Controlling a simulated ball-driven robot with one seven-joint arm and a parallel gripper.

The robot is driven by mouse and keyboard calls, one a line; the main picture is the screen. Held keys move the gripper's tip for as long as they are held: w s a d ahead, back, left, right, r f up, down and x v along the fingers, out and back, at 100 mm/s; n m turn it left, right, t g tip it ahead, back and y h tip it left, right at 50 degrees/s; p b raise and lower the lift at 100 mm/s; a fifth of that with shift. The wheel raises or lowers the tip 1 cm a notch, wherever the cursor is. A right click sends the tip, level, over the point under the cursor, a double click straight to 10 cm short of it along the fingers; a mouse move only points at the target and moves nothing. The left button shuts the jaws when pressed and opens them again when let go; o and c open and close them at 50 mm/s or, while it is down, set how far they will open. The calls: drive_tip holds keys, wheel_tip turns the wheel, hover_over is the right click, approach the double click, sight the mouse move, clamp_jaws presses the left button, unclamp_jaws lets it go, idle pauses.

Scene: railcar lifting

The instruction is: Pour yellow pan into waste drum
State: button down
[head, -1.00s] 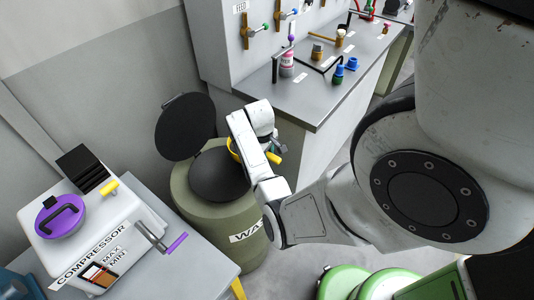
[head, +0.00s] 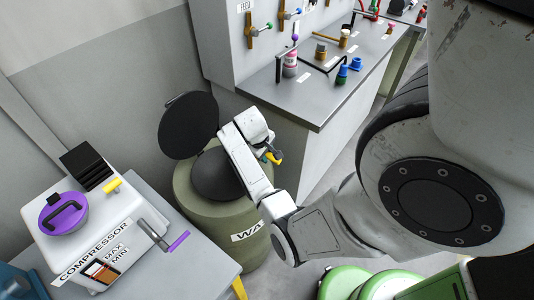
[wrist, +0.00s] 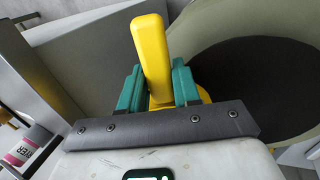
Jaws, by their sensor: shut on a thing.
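The olive waste drum (head: 205,220) stands at centre-left in the head view, with its round black lid (head: 187,125) raised and its dark top opening uncovered. My gripper (wrist: 156,84) is shut on the yellow pan's handle, which stands up between the teal fingers in the wrist view. In the head view a bit of the yellow pan (head: 274,158) shows just right of the drum's top, beside my wrist. The pan's bowl is almost wholly hidden, so its tilt and contents cannot be told. The drum's rim (wrist: 207,45) lies right of the handle in the wrist view.
The grey workbench (head: 318,110) with bottles and pipe fittings is close behind and right of my gripper. The compressor (head: 90,235) with a purple cap sits on a table at lower left. A wall is behind the drum.

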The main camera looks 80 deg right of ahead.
drive_tip(key=shift+w+a+r+g+h, duration=0.3)
drive_tip(key=shift+a+h, duration=0.15)
drive_tip(key=shift+h, duration=0.1)
drive_tip(key=shift+w+a+r+g+h, duration=0.15)
drive_tip(key=shift+w+a+g+h, duration=0.15)
drive_tip(key=shift+a+h, duration=0.15)
drive_tip(key=shift+w+a+r+g+h, duration=0.2)
drive_tip(key=shift+a+r+g+h, duration=0.15)
drive_tip(key=shift+h, duration=0.25)
drive_tip(key=shift+w+a+g+h+b, duration=0.2)
drive_tip(key=shift+a+g+h+b, duration=0.3)
drive_tip(key=shift+h, duration=0.4)
drive_tip(key=shift+w+a+r+g+h+b, duration=0.2)
drive_tip(key=shift+g+h+b, duration=0.45)
drive_tip(key=shift+b, duration=0.85)
drive_tip(key=shift+w+a+f+g+h+b, duration=0.2)
drive_tip(key=shift+a+g+h+b, duration=0.25)
drive_tip(key=shift+h+b, duration=0.7)
drive_tip(key=shift+w+a+f+g+h+b, duration=0.1)
drive_tip(key=shift+w+a+g+h+b, duration=0.3)
drive_tip(key=shift+b, duration=1.25)
wheel_tip(320, 180, up, 3)
drive_tip(key=t+y+p, duration=0.2)
drive_tip(key=p, duration=0.2)
drive_tip(key=t+y+p, duration=0.1)
drive_tip(key=y+p, duration=0.2)
drive_tip(key=p, duration=0.2)
drive_tip(key=shift+s+t+y+p, duration=0.1)
drive_tip(key=shift+t+y+p, duration=0.2)
drive_tip(key=shift+t, duration=0.05)
